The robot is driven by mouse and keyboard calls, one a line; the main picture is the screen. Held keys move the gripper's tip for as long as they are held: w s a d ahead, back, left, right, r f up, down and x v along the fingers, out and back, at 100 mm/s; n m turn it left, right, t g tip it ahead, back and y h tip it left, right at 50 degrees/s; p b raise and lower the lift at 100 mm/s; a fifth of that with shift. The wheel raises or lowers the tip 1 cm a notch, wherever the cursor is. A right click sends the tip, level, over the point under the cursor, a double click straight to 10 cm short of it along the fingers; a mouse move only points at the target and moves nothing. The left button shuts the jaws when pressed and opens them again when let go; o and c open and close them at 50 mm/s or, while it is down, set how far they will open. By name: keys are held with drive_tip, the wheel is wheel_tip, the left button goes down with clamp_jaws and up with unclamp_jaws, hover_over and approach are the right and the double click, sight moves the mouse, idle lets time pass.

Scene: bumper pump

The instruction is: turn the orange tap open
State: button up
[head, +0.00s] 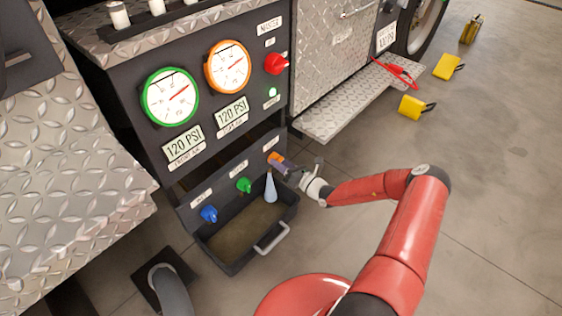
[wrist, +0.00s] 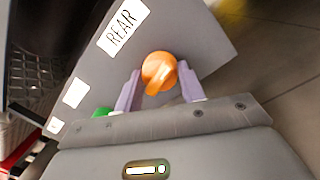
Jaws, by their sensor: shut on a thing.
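The orange tap (head: 276,158) is the rightmost of three taps on the sloped lower panel of the pump cabinet. In the wrist view the orange tap (wrist: 159,72) sits between the two pale fingers of my gripper (wrist: 160,88), under a label reading REAR. My gripper (head: 283,168) is shut on the tap in the head view. The tap's lever points down and slightly left in the wrist view. A pale stream (head: 270,187) hangs below the orange tap into the tray. My gripper hides part of the tap in the head view.
A green tap (head: 244,185) and a blue tap (head: 209,213) sit to the left on the same panel. A grey tray (head: 236,266) with a handle lies below. Two gauges, a red knob (head: 276,63) and a metal step (head: 350,112) are near.

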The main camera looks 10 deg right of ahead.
drive_tip(key=shift+m, duration=1.3)
drive_tip(key=shift+p, duration=0.3)
drive_tip(key=o, duration=1)
drive_tip(key=shift+a, duration=0.1)
drive_tip(key=shift+v, duration=3.9)
drive_tip(key=shift+s, duration=0.1)
